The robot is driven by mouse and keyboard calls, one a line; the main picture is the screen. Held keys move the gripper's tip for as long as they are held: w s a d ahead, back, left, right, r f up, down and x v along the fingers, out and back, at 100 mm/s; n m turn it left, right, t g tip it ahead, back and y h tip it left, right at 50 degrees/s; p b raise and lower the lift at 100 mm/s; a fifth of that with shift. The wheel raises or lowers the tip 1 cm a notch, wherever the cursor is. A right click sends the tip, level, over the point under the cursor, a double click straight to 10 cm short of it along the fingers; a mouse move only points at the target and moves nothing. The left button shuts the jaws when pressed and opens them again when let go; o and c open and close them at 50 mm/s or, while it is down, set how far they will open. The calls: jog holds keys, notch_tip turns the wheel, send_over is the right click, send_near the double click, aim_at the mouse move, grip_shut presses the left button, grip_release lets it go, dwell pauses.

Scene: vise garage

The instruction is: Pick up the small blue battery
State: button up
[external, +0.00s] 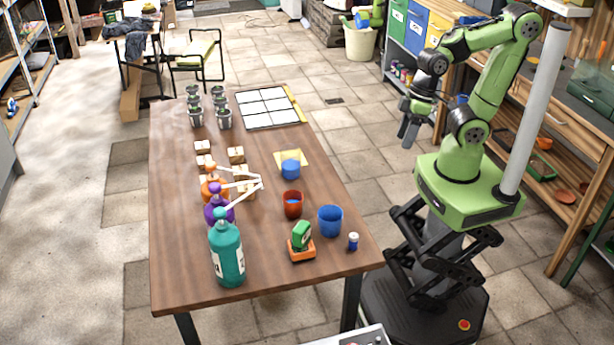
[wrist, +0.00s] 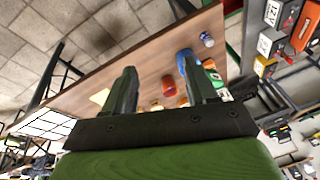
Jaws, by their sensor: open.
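The small blue battery (external: 353,241) stands upright near the front right corner of the wooden table (external: 180,270), with a pale top. It also shows in the wrist view (wrist: 207,40) near the table edge, beyond my fingertips and a little right of them. My gripper (external: 410,127) is open and empty, off the right side of the table and well apart from the battery. In the wrist view my two fingers (wrist: 160,75) are spread with nothing between them held.
A blue cup (external: 330,221) stands just left of the battery. A red cup (external: 293,204), a green and orange block-like item (external: 301,240) and a teal pump bottle (external: 227,255) stand nearby. A white grid board (external: 268,107) lies at the back. The table's right edge is mostly clear.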

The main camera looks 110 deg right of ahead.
jog(key=w+f+m+g+y, duration=0.2)
jog(key=w+f+m+y, duration=0.15)
jog(key=f, duration=0.45)
jog(key=m+t+y+b, duration=0.2)
jog(key=m+t+y, duration=0.5)
jog(key=m, duration=1.1)
send_near(355, 235)
jog(key=shift+h, duration=0.35)
jog(key=b+x, duration=0.1)
jog(key=x, duration=0.3)
jog(key=f+b+x, duration=0.1)
jog(key=b+x, duration=0.1)
jog(key=x, duration=0.3)
jog(key=shift+f, duration=0.2)
jog(key=shift+s+d, duration=0.1)
jog(key=shift+c, duration=0.3)
jog(key=shift+r, duration=0.1)
grip_shut()
